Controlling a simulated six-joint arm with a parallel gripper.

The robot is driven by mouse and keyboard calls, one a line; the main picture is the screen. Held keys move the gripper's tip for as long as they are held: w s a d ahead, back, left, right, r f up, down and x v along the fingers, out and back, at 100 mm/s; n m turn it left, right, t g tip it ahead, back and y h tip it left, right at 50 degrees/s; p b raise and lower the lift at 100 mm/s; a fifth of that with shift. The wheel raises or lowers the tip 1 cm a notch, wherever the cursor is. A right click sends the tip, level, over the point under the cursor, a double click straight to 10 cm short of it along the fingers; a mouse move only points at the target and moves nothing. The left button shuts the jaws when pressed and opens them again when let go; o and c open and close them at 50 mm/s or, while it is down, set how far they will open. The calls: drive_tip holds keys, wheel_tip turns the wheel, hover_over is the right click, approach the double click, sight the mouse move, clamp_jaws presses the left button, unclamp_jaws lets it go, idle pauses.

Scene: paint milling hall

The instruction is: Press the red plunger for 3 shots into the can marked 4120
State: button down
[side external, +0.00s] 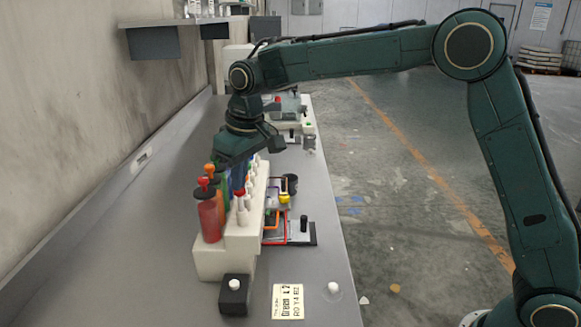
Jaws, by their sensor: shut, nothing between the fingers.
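The dispenser (225,258) is a cream block on the bench with a row of coloured canisters. The nearest canister (211,218) is red, with a dark cap and a red plunger knob (203,183) on top. An orange knob (210,169) stands just behind it, then green and blue canisters. My gripper (232,160) points down over the row, behind the red plunger, around the blue canister. It is shut and empty; its fingertips are hard to make out, and I cannot tell whether they touch a plunger. No can marked 4120 is readable; a small dark can (290,184) stands right of the dispenser.
A black block with a white button (235,285) stands in front of the dispenser. A handwritten card (288,302) lies to its right. Orange-framed and black fixtures (303,232) sit right of the dispenser. A wall shelf (155,42) is at upper left. The bench's left side is clear.

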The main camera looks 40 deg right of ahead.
drive_tip(key=shift+f, duration=0.9)
drive_tip(key=shift+r, duration=0.15)
drive_tip(key=shift+w+v, duration=0.15)
drive_tip(key=shift+v, duration=0.65)
drive_tip(key=shift+w+v, duration=0.15)
drive_tip(key=shift+v, duration=0.6)
drive_tip(key=shift+a+f, duration=0.1)
drive_tip(key=shift+f, duration=0.2)
drive_tip(key=shift+f, duration=0.35)
